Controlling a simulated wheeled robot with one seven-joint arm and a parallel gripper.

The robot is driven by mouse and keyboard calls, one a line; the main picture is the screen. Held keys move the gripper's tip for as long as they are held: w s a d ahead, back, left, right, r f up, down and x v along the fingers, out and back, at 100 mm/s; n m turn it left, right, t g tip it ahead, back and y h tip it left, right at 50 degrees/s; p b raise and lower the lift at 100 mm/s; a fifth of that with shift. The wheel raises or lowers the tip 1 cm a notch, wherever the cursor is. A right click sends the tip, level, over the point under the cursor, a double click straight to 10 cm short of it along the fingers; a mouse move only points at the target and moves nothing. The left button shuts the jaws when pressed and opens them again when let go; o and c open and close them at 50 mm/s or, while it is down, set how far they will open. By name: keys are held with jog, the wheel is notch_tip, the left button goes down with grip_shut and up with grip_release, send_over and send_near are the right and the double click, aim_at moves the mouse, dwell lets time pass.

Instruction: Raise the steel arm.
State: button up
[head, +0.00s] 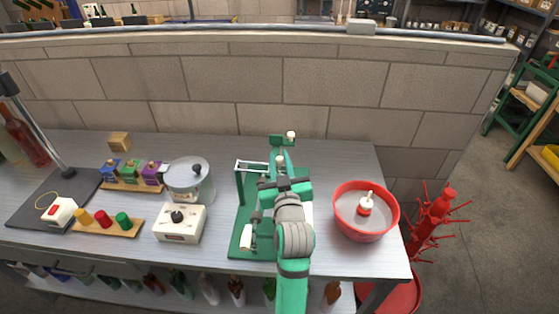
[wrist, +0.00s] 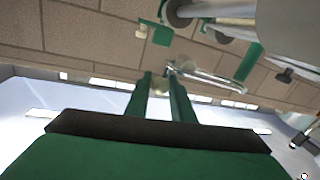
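A green bench device stands on a green base plate (head: 242,246) in the middle of the bench. A bright steel bar frame (head: 252,165) projects at its upper left; it also shows beyond my fingers in the wrist view (wrist: 212,80). A cream grip (head: 247,237) lies low at the front left of the base. My gripper (head: 281,168) is over the device and hides much of it.
A red bowl (head: 347,228) holding a red-and-white object stands close on the right. A white switch box (head: 180,224) and a steel pot (head: 189,183) stand on the left. A block wall (head: 240,75) rises behind the bench. Bare bench shows behind the bowl.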

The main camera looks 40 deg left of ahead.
grip_shut()
jog(key=shift+r, duration=0.1)
